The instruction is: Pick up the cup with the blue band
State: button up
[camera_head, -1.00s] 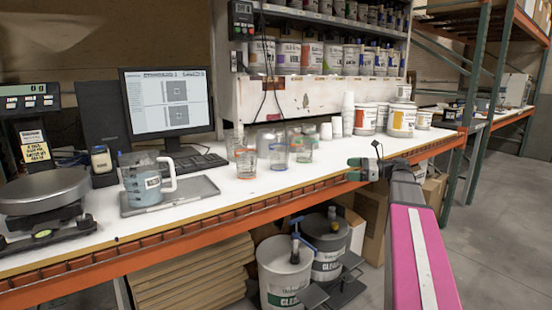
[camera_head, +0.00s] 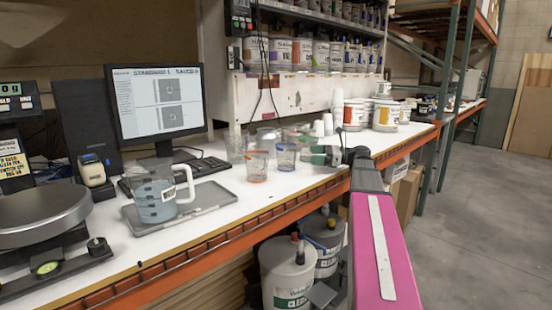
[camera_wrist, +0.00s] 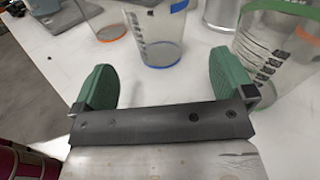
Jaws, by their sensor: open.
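The clear cup with the blue band (camera_head: 286,157) stands on the white bench beside the orange-banded cup. In the wrist view this cup (camera_wrist: 158,38) is upright, with its blue ring at the bottom, ahead of my gripper and roughly centred between the fingers. My gripper (camera_head: 308,150) is open, its green fingers pointing left just right of the cup in the head view. In the wrist view my gripper (camera_wrist: 163,62) has nothing held between its fingers, and the cup's lower edge lies near the line of the fingertips. Whether they touch cannot be told.
An orange-banded cup (camera_head: 257,167) stands left of the blue one. A green-banded cup (camera_wrist: 275,48) is close to my right finger in the wrist view. A grey tray with a pitcher (camera_head: 157,201), a monitor (camera_head: 158,103) and paint cans (camera_head: 386,116) share the bench.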

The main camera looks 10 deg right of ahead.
aim_at(289, 153)
jog(key=x, duration=1)
jog(key=shift+a+r, duration=0.1)
jog(key=shift+a, duration=0.2)
jog(key=c, duration=0.6)
